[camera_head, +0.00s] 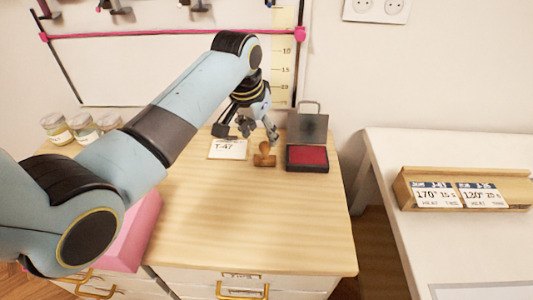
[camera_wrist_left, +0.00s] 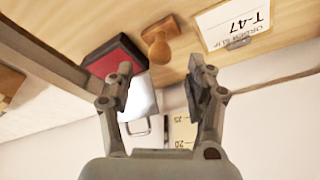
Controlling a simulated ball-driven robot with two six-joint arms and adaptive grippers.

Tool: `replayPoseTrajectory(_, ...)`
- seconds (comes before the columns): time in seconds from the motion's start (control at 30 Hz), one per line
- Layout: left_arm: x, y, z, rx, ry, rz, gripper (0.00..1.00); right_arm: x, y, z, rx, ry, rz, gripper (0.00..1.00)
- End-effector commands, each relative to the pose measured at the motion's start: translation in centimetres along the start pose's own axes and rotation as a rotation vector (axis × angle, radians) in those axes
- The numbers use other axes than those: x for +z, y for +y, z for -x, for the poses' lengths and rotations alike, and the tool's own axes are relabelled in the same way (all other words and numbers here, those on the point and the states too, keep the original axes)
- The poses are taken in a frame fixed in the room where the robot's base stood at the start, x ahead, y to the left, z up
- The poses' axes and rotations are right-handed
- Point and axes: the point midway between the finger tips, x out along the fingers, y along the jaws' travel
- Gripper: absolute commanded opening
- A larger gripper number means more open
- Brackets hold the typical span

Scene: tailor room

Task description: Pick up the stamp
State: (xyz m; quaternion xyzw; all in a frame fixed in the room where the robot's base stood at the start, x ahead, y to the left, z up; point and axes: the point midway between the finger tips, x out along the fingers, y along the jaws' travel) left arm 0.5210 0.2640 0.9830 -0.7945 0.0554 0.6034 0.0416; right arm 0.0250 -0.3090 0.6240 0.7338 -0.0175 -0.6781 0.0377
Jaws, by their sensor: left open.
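A wooden stamp (camera_head: 264,155) with a rounded handle stands on the wooden cabinet top, between a T-47 card and a red ink pad. It also shows in the left wrist view (camera_wrist_left: 160,42), above the gap between the fingers. My left gripper (camera_head: 258,130) is open and empty. It is just behind and above the stamp in the head view, and apart from it in the wrist view. The fingers also show in the wrist view (camera_wrist_left: 160,88). The stamp's underside is hidden. My right gripper is in neither view.
The T-47 card (camera_head: 228,149) lies left of the stamp. The red ink pad (camera_head: 307,157) with its raised lid is close on the right. Several jars (camera_head: 82,127) stand at the back left. The cabinet top (camera_head: 250,220) is clear in front. A white table (camera_head: 390,155) stands right.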

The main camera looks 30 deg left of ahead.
Motion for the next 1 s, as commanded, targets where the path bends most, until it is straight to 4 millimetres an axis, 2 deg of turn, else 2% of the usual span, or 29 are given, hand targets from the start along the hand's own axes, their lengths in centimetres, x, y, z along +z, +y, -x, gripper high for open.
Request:
replayPoseTrajectory(0.17, 0.0, 0.0, -1.3, 0.0, -0.001, 0.0, 0.55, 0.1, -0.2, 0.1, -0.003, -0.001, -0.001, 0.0)
replayPoseTrajectory(0.4, -0.2, 0.0, -4.8, 0.0, -0.002, -0.001, 0.55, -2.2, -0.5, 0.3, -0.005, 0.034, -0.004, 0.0)
replayPoseTrajectory(0.5, -0.3, 0.0, -5.7, -0.001, 0.0, -0.001, 0.55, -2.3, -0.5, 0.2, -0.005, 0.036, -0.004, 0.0)
replayPoseTrajectory(0.77, -0.2, 0.0, -6.0, -0.001, 0.001, -0.001, 0.55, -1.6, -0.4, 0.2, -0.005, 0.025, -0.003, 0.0)
replayPoseTrajectory(1.0, -0.2, 0.0, -6.0, -0.001, 0.0, -0.001, 0.25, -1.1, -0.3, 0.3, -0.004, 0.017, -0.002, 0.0)
